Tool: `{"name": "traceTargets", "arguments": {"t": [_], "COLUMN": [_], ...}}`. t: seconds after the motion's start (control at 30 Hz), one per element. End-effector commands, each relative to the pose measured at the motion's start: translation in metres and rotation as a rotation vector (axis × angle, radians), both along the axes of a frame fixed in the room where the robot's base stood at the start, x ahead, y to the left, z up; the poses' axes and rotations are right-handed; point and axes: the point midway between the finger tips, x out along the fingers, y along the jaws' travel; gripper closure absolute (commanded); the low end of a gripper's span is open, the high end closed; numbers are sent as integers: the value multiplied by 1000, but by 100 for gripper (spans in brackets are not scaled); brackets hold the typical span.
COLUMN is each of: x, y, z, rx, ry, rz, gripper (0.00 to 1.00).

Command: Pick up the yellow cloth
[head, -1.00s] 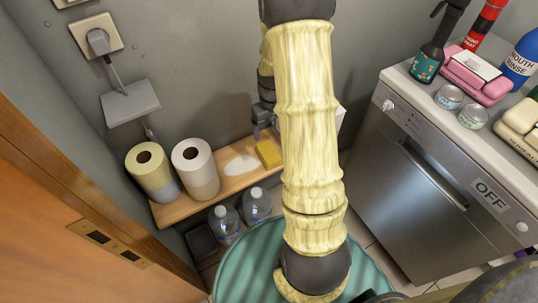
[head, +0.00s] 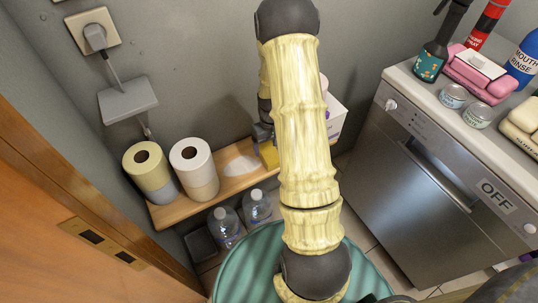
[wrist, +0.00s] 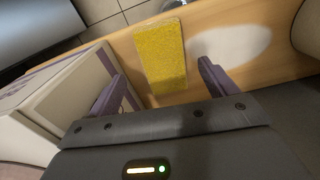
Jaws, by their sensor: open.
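The yellow cloth (wrist: 162,56) lies flat on a wooden shelf (wrist: 115,45), seen in the wrist view between and ahead of my fingers. In the head view the cloth (head: 268,155) is partly hidden by my arm. My gripper (wrist: 160,84) is open and empty, with one purple finger to each side of the cloth's near end. I cannot tell how high the fingers are above the shelf. In the head view my gripper (head: 262,133) is over the cloth's far side and mostly hidden.
A white and purple box (wrist: 60,95) stands close beside the left finger. Toilet rolls (head: 194,168) stand on the shelf's left, with a white oval patch (head: 241,163) between them and the cloth. Bottles (head: 257,207) stand below. A dishwasher (head: 430,170) is at right.

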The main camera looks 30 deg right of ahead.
Motion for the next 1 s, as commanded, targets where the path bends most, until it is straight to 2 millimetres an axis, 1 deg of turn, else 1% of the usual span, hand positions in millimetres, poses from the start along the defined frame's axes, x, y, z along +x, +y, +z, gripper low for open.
{"name": "traceTargets", "arguments": {"t": [0.03, 0.1, 0.23, 0.8, 0.97, 1.0], "x": [2, 5, 5, 5, 5, 5], "y": [2, 5, 5, 5, 4, 4], "z": [-11, -22, -35, -36, -36, -36], "rx": [1, 1, 0, 0, 0, 0], "ry": [3, 3, 2, 0, 0, 0], "rz": [3, 5, 6, 5, 4, 4], "gripper": [15, 15, 15, 15, 47, 55]}}
